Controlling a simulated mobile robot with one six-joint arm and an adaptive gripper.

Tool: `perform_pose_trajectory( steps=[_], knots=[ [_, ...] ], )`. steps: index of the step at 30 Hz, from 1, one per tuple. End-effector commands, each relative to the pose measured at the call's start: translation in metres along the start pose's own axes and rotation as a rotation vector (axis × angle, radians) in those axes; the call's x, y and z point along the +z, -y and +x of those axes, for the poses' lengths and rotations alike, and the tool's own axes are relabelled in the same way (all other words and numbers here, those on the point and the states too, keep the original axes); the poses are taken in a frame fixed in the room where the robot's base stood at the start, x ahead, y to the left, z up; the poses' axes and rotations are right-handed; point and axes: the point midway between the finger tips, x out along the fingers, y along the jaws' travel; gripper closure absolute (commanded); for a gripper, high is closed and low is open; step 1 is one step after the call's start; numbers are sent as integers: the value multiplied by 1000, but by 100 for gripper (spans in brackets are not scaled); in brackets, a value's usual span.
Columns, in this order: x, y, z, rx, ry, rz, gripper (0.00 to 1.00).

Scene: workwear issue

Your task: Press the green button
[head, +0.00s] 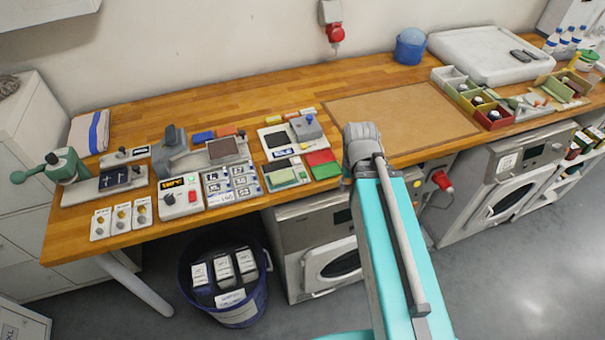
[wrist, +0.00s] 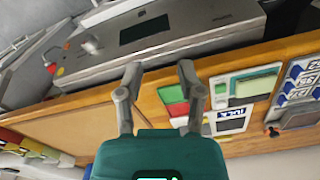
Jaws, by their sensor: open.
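A white control box (head: 180,196) with a lit display stands on the left part of the bench in the head view. A red button (head: 192,196) and a paler round one show on its top, and a small green spot shows by the display. My gripper (wrist: 159,67) is open and empty in the wrist view, its two fingers apart in front of the bench's front edge.
A brown mat (head: 395,115) is bare. Grey machines (head: 318,240) and a blue bin (head: 226,280) stand below the wooden bench (head: 240,95).

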Motion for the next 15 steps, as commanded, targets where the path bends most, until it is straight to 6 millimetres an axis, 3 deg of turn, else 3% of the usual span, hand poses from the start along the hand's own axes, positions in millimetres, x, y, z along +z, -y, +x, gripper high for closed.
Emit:
perform_pose_trajectory(
  steps=[1, 6, 15],
  knots=[
    [0, 0, 0, 0, 0, 0, 71],
    [0, 0, 0, 0, 0, 0, 100],
    [0, 0, 0, 0, 0, 0, 100]
  ],
)
